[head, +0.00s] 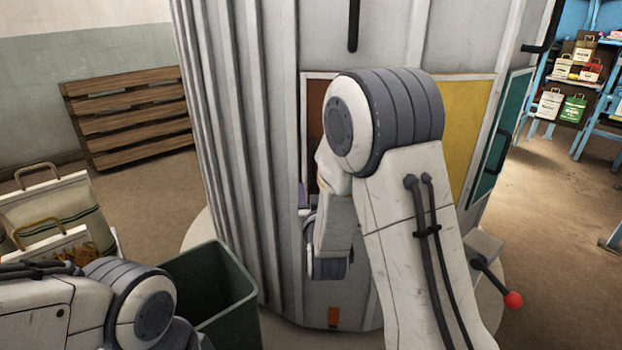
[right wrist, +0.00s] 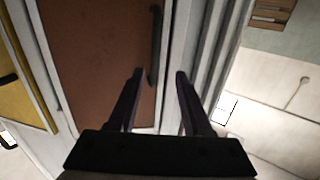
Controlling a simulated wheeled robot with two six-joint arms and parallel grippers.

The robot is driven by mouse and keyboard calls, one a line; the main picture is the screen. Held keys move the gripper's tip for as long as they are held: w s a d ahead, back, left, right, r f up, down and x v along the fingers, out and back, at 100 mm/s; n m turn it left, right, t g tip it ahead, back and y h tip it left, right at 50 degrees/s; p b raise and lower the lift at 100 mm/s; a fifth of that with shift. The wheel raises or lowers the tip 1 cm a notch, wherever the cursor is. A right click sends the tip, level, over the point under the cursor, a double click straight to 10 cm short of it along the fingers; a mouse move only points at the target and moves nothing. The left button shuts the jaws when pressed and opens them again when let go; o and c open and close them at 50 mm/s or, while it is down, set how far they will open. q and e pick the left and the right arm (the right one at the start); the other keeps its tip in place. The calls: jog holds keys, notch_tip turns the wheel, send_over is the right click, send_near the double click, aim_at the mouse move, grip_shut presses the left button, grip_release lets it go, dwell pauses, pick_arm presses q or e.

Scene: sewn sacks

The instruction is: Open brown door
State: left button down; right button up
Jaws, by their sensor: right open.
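The brown door (right wrist: 95,60) fills much of the right wrist view and looks closed in its pale frame. Its vertical black handle (right wrist: 156,45) is near the door's right edge. My right gripper (right wrist: 158,74) is open and empty, its two dark fingers pointing at the door. The handle's lower part shows between the fingers in the picture; I cannot tell whether it is really between them or farther ahead. In the head view my right arm covers most of the brown door (head: 315,97), leaving its upper left part. My left gripper is out of view.
A dark green bin (head: 215,285) stands left of the cabinet. A red-knobbed lever (head: 512,299) sticks out at lower right. Sacks (head: 60,205) stand at left.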

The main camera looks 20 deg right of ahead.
aim_at(312, 169)
jog(key=x, duration=0.7)
jog(key=d+p+x, duration=0.1)
jog(key=x, duration=0.2)
jog(key=shift+w+r, duration=0.2)
jog(key=shift+r, duration=0.1)
grip_shut()
dwell(1.0)
